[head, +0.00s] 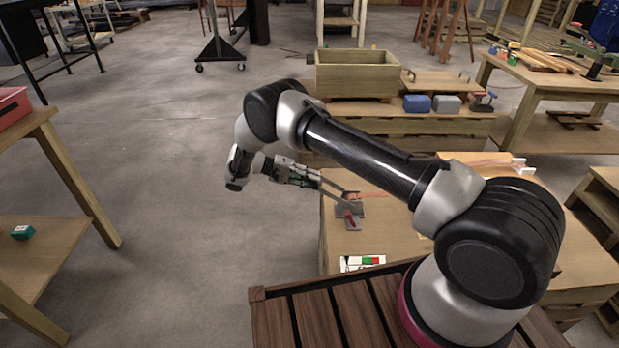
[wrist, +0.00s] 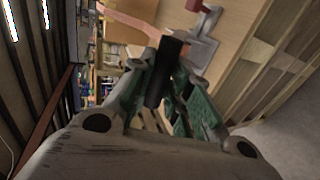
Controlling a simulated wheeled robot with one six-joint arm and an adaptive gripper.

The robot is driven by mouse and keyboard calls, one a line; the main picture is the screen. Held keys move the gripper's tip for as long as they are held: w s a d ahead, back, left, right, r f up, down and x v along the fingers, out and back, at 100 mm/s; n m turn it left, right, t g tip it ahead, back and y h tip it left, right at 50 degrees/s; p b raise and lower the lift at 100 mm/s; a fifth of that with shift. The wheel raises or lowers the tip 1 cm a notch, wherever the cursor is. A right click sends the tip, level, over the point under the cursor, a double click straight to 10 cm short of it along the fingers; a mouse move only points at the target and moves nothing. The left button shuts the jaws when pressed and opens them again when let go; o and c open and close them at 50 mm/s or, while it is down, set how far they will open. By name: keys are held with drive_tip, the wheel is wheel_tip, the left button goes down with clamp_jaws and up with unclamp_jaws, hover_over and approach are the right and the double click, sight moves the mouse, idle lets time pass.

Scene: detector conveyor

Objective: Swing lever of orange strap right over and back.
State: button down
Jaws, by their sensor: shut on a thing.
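The grey metal ratchet buckle (head: 350,212) sits near the left end of the wooden table, and its lever sticks out to the left. A thin orange strap (head: 374,194) runs right from it; in the wrist view an orange strap (wrist: 128,20) shows at the top left. My gripper (head: 318,181) is at the left of the buckle, shut on the lever's end. In the wrist view the lever's black grip (wrist: 165,72) lies between the green fingers. The grey buckle plate (wrist: 200,45) shows beyond them. My arm hides part of the table behind.
Behind stand a wooden box (head: 357,75) and blue and grey blocks (head: 417,103) on a bench. Open floor (head: 180,150) lies to the left.

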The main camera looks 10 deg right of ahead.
drive_tip(key=shift+s+d+f, duration=0.15)
drive_tip(key=shift+d+f, duration=0.05)
drive_tip(key=c, duration=1.3)
unclamp_jaws()
drive_tip(key=shift+r, duration=0.1)
drive_tip(key=shift+a, duration=0.1)
drive_tip(key=v, duration=1.2)
